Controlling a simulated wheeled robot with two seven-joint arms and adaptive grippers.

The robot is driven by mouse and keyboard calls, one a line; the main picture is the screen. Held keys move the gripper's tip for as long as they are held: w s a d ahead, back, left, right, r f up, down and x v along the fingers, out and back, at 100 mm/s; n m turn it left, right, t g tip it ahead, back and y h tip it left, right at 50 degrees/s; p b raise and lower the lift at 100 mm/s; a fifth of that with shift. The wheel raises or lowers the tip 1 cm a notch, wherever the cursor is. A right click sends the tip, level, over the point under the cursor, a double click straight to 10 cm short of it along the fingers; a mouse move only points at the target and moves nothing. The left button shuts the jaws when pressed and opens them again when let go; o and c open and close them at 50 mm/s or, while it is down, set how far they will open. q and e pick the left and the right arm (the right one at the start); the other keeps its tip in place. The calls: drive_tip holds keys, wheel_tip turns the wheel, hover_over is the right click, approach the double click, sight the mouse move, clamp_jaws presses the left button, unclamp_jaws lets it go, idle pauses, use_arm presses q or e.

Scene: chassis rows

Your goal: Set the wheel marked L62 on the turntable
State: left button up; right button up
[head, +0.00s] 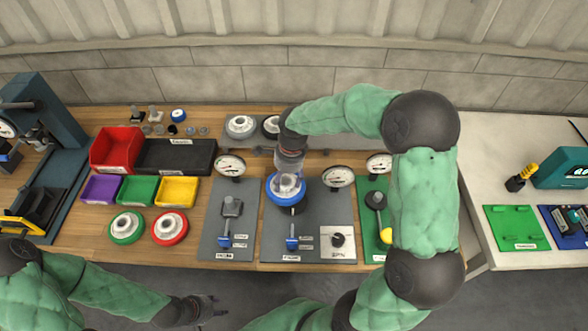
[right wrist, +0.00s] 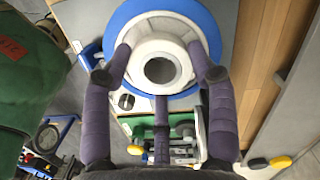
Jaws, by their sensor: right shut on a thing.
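A wheel with a blue rim and a white hub (head: 272,190) is at the middle grey station plate (head: 275,250). My right gripper (head: 289,180) is over it, shut on its hub. The right wrist view shows the fingers of the gripper (right wrist: 162,62) around the white hub of the blue wheel (right wrist: 205,25). I cannot read a mark on it. The turntable is not clearly visible; the wheel and gripper cover that part of the plate, and I cannot tell whether the wheel touches it. My left gripper (head: 205,307) is empty and looks open, in front of the bench.
A green-rimmed wheel (head: 113,232) and a red-rimmed wheel (head: 157,237) lie left. A grey wheel (head: 230,130) lies behind. Dial gauges (head: 231,166) stand near the plates. Red (head: 112,150), purple (head: 100,190) and yellow (head: 177,191) bins are at the left.

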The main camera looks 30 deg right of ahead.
sight(294, 179)
drive_tip(key=m, duration=0.1)
drive_tip(key=d+r+m, duration=0.1)
drive_tip(key=m, duration=0.1)
drive_tip(key=d+m+p, duration=0.1)
drive_tip(key=shift+s+r+m+t, duration=0.1)
drive_tip(key=shift+r+m+t, duration=0.2)
drive_tip(key=shift+m, duration=0.1)
drive_tip(key=shift+d+m, duration=0.2)
drive_tip(key=shift+m, duration=0.7)
drive_tip(key=shift+f+b, duration=1.35)
drive_tip(key=shift+f, duration=0.95)
drive_tip(key=shift+f+b, duration=0.45)
drive_tip(key=shift+b, duration=0.1)
drive_tip(key=shift+s+f+b, duration=0.1)
drive_tip(key=shift+f+b, duration=0.6)
drive_tip(key=shift+f, duration=0.15)
drive_tip(key=shift+f+b, duration=0.85)
drive_tip(key=shift+f, duration=0.25)
drive_tip(key=shift+f, duration=0.15)
drive_tip(key=o, duration=1.6)
